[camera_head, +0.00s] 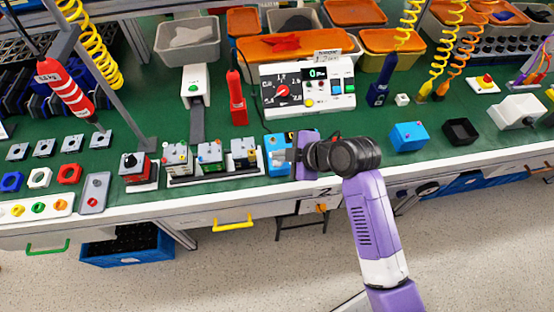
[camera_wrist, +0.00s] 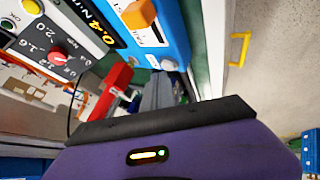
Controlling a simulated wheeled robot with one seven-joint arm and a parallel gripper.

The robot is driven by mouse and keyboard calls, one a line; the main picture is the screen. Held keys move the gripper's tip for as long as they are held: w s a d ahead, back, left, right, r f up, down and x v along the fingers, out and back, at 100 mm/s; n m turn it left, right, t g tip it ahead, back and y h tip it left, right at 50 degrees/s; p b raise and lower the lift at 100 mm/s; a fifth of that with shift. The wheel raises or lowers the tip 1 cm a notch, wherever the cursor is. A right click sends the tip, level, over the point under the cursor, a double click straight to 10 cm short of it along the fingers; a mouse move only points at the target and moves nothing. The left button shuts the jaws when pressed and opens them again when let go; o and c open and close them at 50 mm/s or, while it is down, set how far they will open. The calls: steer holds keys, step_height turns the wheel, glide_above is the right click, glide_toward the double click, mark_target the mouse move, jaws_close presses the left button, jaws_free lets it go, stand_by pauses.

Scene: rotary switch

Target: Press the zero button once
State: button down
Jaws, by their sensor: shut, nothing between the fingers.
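I cannot read a zero label on any button. My gripper is shut and empty, close to the device; contact cannot be told. My purple hand hides part of it.
A white control panel (camera_head: 307,88) with a red dial and several buttons stands behind. Small switch boxes (camera_head: 210,155) line the bench to the left.

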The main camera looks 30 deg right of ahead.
steer(key=shift+f+b, duration=0.35)
steer(key=shift+f, duration=0.15)
stand_by(0.4)
steer(key=shift+r, duration=0.1)
steer(key=shift+r+p, duration=0.8)
step_height(320, 180, up, 5)
steer(key=p, duration=0.4)
stand_by(0.3)
stand_by(0.8)
